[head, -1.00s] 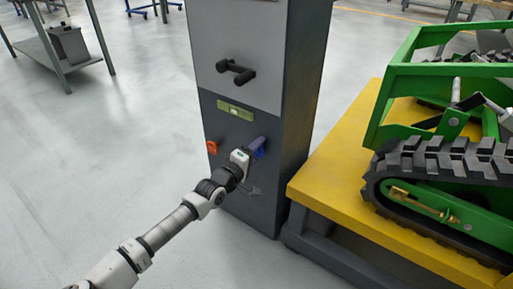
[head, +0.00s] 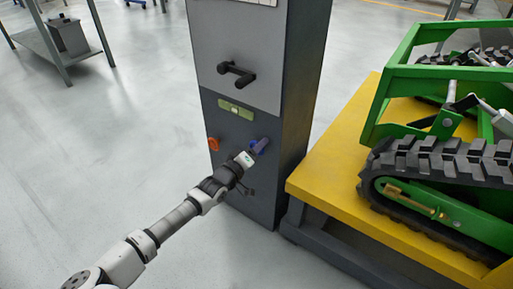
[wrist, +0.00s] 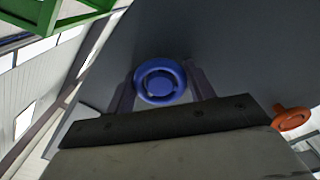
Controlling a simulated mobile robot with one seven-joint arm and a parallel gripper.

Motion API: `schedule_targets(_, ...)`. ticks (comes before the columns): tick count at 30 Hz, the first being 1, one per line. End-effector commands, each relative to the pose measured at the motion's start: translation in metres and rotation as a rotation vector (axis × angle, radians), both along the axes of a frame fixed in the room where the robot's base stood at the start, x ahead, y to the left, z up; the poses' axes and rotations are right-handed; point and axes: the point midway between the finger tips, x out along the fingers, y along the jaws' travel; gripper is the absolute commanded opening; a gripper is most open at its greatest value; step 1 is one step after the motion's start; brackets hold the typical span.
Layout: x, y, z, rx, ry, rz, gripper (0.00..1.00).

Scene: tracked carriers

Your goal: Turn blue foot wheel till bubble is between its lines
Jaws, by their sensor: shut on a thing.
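The blue foot wheel (wrist: 160,82) sits on the front of a grey cabinet, and in the head view it shows as a blue patch (head: 261,145) mostly behind my gripper. My gripper (head: 254,152) is shut on the blue wheel. In the wrist view its two fingers stand on either side of the wheel, with the gripper (wrist: 161,88) around it. The level vial (head: 235,109) is a green strip with a pale window above the wheels. The bubble and its lines are too small to make out.
An orange wheel (head: 213,144) is on the cabinet left of the blue one, and it also shows in the wrist view (wrist: 292,119). A black handle (head: 236,74) sticks out above the vial. A yellow platform (head: 330,190) with a green tracked carrier (head: 430,195) stands at right.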

Motion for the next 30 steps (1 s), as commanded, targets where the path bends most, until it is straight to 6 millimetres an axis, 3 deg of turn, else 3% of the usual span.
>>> schedule_targets(6, 0.000, 0.001, 0.000, -0.001, -0.002, 0.001, 0.31)
schedule_targets(7, 0.000, 0.001, 0.001, -0.001, -0.002, 0.001, 0.56)
schedule_targets(12, 0.000, 0.001, 0.000, -0.001, 0.000, 0.002, 0.75)
schedule_targets(23, -0.004, 0.005, 0.001, 0.001, 0.000, 0.001, 0.75)
schedule_targets(30, -0.036, 0.028, 0.003, 0.001, 0.000, 0.005, 0.75)
